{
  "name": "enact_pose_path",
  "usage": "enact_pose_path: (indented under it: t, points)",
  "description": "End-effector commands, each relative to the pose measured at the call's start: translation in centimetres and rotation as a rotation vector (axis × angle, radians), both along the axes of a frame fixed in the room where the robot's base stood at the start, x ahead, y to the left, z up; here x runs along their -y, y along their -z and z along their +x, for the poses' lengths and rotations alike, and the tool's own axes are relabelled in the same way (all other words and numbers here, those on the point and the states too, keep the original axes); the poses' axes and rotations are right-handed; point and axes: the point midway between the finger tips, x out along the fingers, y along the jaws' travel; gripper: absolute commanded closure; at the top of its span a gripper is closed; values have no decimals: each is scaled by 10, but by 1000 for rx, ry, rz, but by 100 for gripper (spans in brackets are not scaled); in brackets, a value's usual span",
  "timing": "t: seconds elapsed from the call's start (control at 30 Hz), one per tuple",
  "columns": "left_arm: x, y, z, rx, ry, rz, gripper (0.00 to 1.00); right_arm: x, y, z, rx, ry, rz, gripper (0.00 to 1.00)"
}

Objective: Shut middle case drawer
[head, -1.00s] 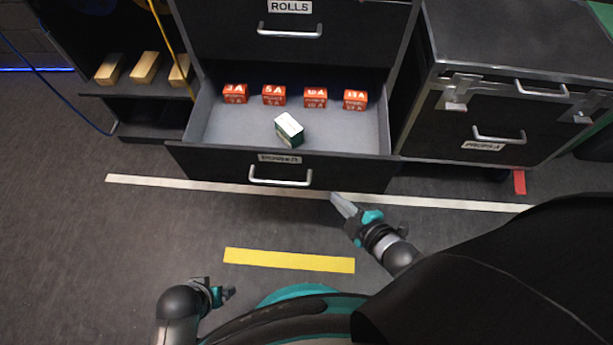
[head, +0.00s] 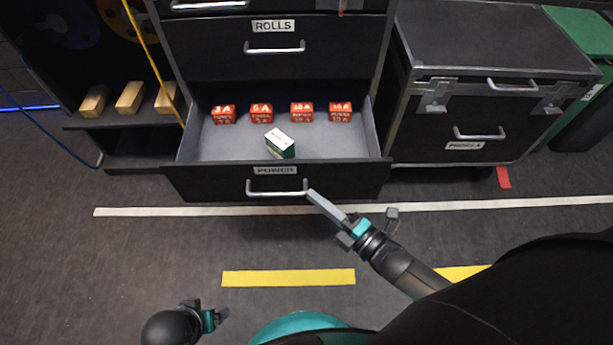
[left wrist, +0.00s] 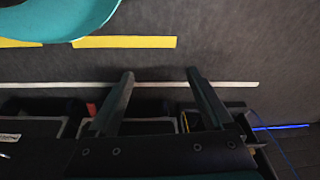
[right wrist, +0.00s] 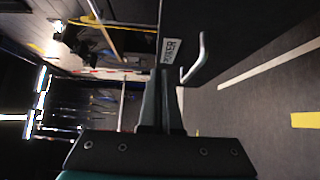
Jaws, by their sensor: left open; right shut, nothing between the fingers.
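The case drawer labelled POWER (head: 215,188) stands pulled open below the closed ROLLS drawer (head: 215,62). Inside it are a row of orange-red fuse boxes (head: 262,113) and a green and white box (head: 280,145). My right gripper (head: 312,194) is shut and empty, its tip close to the right end of the POWER drawer's handle (head: 275,193); whether it touches cannot be told. The handle also shows in the right wrist view (right wrist: 196,62), beside the fingers. My left gripper (left wrist: 160,78) is open and empty, low over the floor away from the drawer.
A wheeled flight case (head: 470,80) stands right of the drawers, with a green bin (head: 592,110) beyond it. A shelf (head: 130,120) with gold-coloured blocks is on the left, with a yellow cable (head: 148,55) hanging there. The floor before the drawer is clear, with tape lines.

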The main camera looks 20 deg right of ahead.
Motion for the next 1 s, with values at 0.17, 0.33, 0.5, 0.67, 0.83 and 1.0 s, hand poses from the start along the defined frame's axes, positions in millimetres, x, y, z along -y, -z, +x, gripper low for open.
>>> enact_pose_path:
  t: [0.17, 0.33, 0.5, 0.67, 0.83, 1.0]
  points:
    - [1, -15, 9, 29, -2, -4, 15, -18, 1, 35, 4, -1, 1, 100]
    - [2, -31, 15, 51, -3, -6, 15, -8, 1, 53, 1, -1, -3, 100]
    - [2, -41, 17, 64, -4, -8, 15, -4, 1, 64, 0, 0, 0, 100]
    - [2, -45, 18, 67, -4, -8, 15, -3, 1, 68, -2, 0, 0, 100]
    - [2, -45, 18, 68, -4, -9, 15, -3, 0, 68, -2, 0, 0, 100]
    - [2, -45, 18, 68, -4, -9, 15, -3, 0, 68, -1, 0, 0, 100]
